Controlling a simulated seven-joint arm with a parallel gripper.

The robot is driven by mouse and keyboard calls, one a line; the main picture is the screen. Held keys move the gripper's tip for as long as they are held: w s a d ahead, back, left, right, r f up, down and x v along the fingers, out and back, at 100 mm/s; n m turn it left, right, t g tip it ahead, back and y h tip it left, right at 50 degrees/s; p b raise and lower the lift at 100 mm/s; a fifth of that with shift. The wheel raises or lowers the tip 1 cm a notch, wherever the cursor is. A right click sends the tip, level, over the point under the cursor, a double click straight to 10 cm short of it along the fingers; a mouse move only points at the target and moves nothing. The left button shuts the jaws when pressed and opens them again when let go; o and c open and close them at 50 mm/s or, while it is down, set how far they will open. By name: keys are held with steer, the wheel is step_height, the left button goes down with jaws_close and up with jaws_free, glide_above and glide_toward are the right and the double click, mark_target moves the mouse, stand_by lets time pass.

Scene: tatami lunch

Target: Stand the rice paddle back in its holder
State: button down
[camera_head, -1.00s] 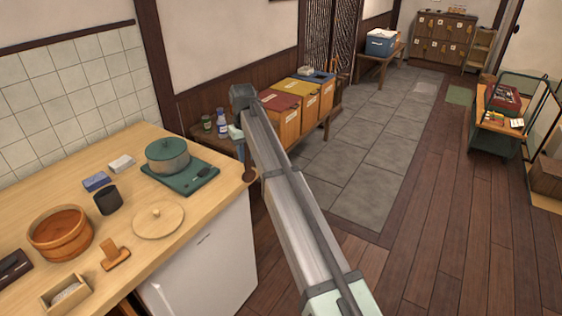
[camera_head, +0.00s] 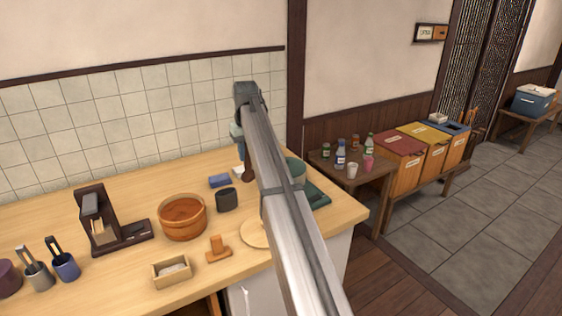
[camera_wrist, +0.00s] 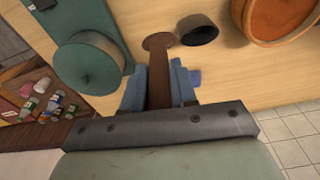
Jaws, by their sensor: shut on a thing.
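My gripper (camera_wrist: 160,72) is shut on the brown rice paddle (camera_wrist: 158,90). The paddle's rounded end (camera_wrist: 158,41) points away from the wrist, between the blue fingers. In the head view my gripper (camera_head: 240,150) hangs over the counter with the paddle's end (camera_head: 248,179) pointing down. A dark round cup (camera_head: 227,200), which looks like the holder, stands on the counter just left of and in front of the paddle. Its open mouth also shows in the wrist view (camera_wrist: 198,22), close beside the paddle's end and apart from it. My arm hides part of the counter.
A wooden tub (camera_head: 183,219) stands left of the cup, and a blue box (camera_head: 220,181) behind it. A small wooden stand (camera_head: 217,250) is in front. A teal pot (camera_wrist: 90,65) is on the paddle's other side. Tiled wall (camera_head: 120,135) bounds the back.

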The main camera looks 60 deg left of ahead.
steer(key=s+a+r+n, duration=0.15)
steer(key=s+a, duration=0.25)
steer(key=s, duration=0.4)
step_height(320, 180, down, 10)
steer(key=shift+w+f, duration=0.2)
steer(key=shift+w, duration=0.05)
stand_by(0.8)
steer(key=shift+f+m, duration=0.25)
steer(key=shift+f, duration=0.3)
stand_by(0.5)
steer(key=c, duration=0.8)
jaws_free()
steer(key=o, duration=0.5)
steer(key=shift+o, duration=0.2)
